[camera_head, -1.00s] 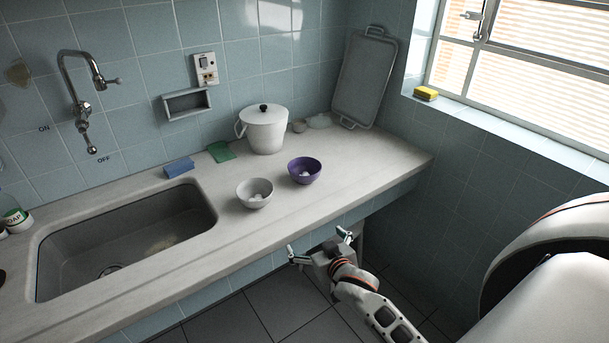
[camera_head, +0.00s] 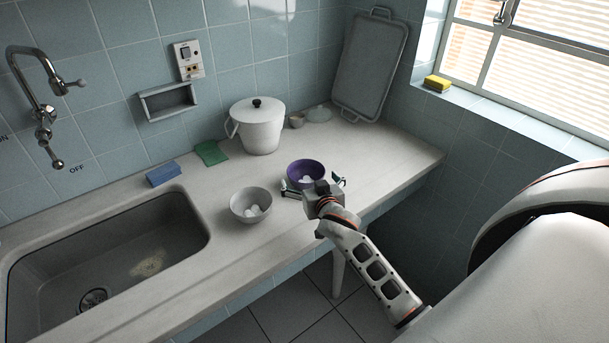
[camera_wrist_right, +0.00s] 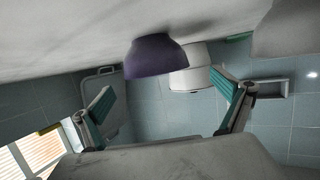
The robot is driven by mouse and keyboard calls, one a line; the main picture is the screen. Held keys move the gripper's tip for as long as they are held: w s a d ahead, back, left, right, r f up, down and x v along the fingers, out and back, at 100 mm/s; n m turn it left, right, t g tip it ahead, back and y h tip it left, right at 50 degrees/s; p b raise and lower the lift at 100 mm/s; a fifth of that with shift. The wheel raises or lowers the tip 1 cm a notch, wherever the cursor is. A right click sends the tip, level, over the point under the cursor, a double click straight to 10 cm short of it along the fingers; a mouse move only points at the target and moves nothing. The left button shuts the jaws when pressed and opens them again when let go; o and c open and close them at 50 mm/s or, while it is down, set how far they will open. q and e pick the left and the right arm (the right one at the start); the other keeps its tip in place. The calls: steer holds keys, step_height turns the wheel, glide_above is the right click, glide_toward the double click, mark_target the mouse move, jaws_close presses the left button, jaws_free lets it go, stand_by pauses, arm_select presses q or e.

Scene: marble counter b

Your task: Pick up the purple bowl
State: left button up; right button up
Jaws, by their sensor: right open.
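The purple bowl (camera_head: 298,170) stands upright on the marble counter with small white pieces in it. My right gripper (camera_head: 313,184) is open at the front side of this bowl, its two fingers spread apart and nothing held. In the right wrist view, which is upside down, the purple bowl (camera_wrist_right: 155,58) lies ahead of the open right gripper (camera_wrist_right: 166,102), between the line of its fingers and beyond the tips. The gripper partly covers the bowl's front in the head view. My left gripper is not in view.
A grey-white bowl (camera_head: 240,205) with white pieces stands left of the purple bowl. A white lidded pot (camera_head: 258,132) stands behind. The sink (camera_head: 100,262) is at left. A tray (camera_head: 370,65) leans at the back corner. The counter right of the purple bowl is clear (camera_head: 395,155).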

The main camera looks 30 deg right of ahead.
mark_target(303, 166)
steer(key=shift+d+x, duration=0.15)
steer(key=shift+x, duration=1.5)
steer(key=shift+d+x, duration=0.15)
steer(key=shift+x, duration=1.55)
steer(key=shift+s+f, duration=0.1)
steer(key=shift+s, duration=0.05)
steer(key=c, duration=1.2)
